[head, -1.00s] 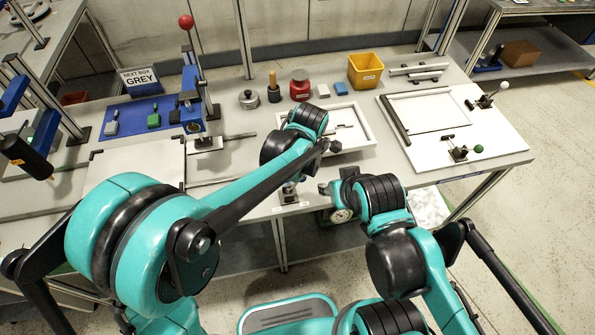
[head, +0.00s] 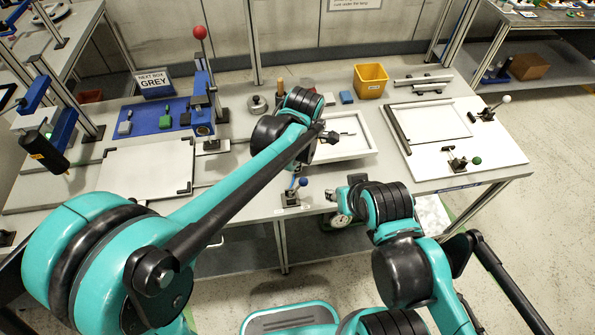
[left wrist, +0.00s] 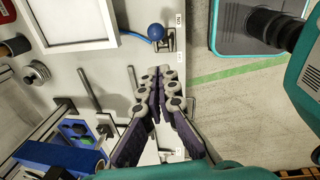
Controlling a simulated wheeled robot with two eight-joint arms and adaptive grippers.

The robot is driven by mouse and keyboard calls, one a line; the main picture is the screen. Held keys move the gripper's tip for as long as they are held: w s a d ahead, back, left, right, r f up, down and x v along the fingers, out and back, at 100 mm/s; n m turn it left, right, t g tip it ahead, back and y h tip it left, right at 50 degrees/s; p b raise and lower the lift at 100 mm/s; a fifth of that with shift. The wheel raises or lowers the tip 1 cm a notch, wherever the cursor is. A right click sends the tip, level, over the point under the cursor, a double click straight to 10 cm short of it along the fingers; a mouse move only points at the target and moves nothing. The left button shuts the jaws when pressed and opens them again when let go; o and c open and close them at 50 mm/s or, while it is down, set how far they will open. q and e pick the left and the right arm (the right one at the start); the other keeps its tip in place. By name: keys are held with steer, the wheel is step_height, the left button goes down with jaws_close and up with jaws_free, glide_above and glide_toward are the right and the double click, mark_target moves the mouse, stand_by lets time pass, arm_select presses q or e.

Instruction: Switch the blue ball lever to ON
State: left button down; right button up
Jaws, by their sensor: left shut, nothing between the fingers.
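The blue ball lever (head: 303,182) stands near the front edge of the table in the head view, just right of my left arm. In the left wrist view the blue ball (left wrist: 155,32) is at the top, beside its metal bracket and a small printed label. My left gripper (left wrist: 159,72) has its fingertips together and empty. It points towards the lever, with a visible gap between the tips and the ball. In the head view my left arm hides this gripper's fingers.
A white tray (head: 360,153) lies behind the lever. A white board with a frame (head: 470,165) is on the right. A yellow bin (head: 370,80) stands at the back. A blue stand with a red ball lever (head: 200,32) is on the left.

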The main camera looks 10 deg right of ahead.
arm_select(q)
steer(key=r, duration=0.4)
steer(key=shift+s+d+r+p, duration=0.25)
steer(key=shift+s+d+p, duration=0.1)
steer(key=shift+s, duration=0.05)
